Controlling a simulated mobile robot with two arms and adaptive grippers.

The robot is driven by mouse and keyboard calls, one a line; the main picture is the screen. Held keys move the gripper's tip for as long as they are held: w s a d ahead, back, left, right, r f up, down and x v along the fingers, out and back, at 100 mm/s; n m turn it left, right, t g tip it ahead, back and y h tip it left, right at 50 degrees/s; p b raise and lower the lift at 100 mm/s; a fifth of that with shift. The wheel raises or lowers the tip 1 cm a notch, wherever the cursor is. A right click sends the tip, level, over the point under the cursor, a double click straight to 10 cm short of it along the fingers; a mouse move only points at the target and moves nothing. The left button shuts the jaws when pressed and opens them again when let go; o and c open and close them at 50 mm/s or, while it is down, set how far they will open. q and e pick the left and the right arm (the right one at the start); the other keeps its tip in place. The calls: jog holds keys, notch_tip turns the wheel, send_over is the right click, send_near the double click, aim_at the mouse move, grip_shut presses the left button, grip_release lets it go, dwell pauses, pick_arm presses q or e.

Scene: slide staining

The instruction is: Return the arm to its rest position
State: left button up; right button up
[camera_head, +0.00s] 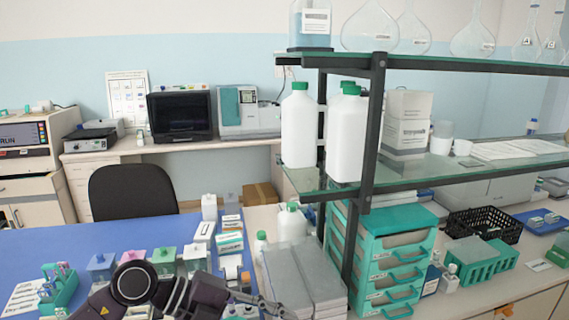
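My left arm comes in at the bottom edge, left of the middle. Its gripper (268,306) points right, low over the bench in front of the grey boxes (303,280). The fingers are small and partly cut off by the frame edge, so I cannot tell whether they are open or shut. I see nothing clearly held in them. My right gripper is not in view. Several staining jars with coloured lids, among them a pink-lidded jar (131,256) and a green-lidded jar (164,260), stand just behind the arm on the blue mat (40,240).
A green tube rack (58,290) stands at the left. The glass shelf (440,172) on dark posts and a green drawer unit (388,262) rise right of the gripper. White bottles (299,125) stand on the shelf. A black basket (484,226) is farther right. The mat's far left is clear.

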pick_arm(q)
jog(key=d+r+n+t+h, duration=0.2)
jog(key=d+r+t+h, duration=0.35)
jog(key=r, duration=0.55)
jog(key=w+a+r+n+t, duration=0.45)
jog(key=a+n+t, duration=0.25)
jog(key=n+t, duration=0.3)
jog(key=a+f+n+y, duration=1.6)
jog(key=f+y, duration=0.2)
jog(key=s+a+f+n+g, duration=0.1)
jog(key=s+a+f+g, duration=0.2)
jog(key=s+f+g, duration=0.65)
jog(key=s+d+f+g, duration=0.2)
jog(key=s+f+g, duration=0.2)
jog(key=s+f, duration=1.15)
notch_tip(320, 180, down, 23)
jog(key=s, duration=0.3)
jog(key=s+a+f+g, duration=0.2)
jog(key=s+a+f, duration=0.1)
jog(key=s+f, duration=1.4)
jog(key=shift+f+m+b, duration=0.35)
jog(key=shift+m+b, duration=0.05)
jog(key=shift+b, duration=0.05)
